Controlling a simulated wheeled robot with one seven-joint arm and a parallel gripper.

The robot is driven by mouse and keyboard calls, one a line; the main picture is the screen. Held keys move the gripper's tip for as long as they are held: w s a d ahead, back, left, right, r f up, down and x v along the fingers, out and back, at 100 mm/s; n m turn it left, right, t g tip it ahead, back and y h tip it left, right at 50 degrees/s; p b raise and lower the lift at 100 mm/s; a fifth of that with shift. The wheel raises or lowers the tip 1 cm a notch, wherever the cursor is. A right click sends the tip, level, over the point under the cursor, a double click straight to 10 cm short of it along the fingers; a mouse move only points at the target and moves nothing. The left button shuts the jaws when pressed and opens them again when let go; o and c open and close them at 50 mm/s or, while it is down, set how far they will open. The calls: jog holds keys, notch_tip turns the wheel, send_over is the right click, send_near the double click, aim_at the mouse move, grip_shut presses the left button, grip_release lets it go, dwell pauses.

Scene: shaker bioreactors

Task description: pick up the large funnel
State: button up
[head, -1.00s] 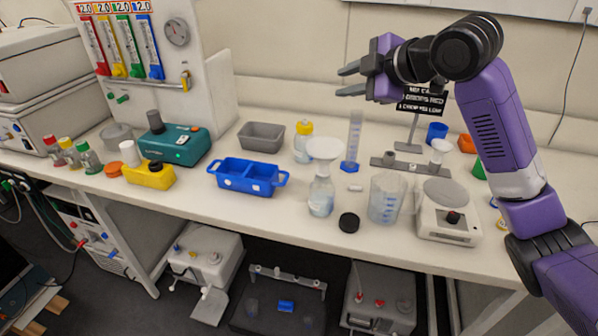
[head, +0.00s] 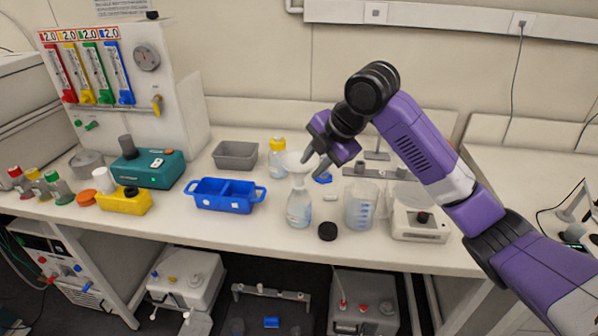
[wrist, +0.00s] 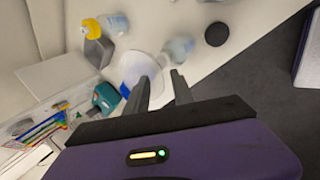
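The large funnel (head: 295,162) is white and sits mouth up in the neck of a clear bottle (head: 299,208) on the bench. My gripper (head: 314,164) is open and empty, just right of the funnel's rim in the head view. In the wrist view the funnel (wrist: 140,68) lies beyond the left fingertip, which overlaps its edge. The bottle (wrist: 178,48) shows just past the fingertips (wrist: 160,77). I cannot tell whether a finger touches the funnel.
A blue tray (head: 222,207), grey bin (head: 235,162) and yellow-capped bottle (head: 277,160) stand left of the funnel. A beaker (head: 360,206), scale (head: 420,231) and black cap (head: 327,231) are to the right. Bare bench lies in front of the bottle.

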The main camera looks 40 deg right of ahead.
jog(key=shift+x, duration=1)
grip_shut()
dwell(0.7)
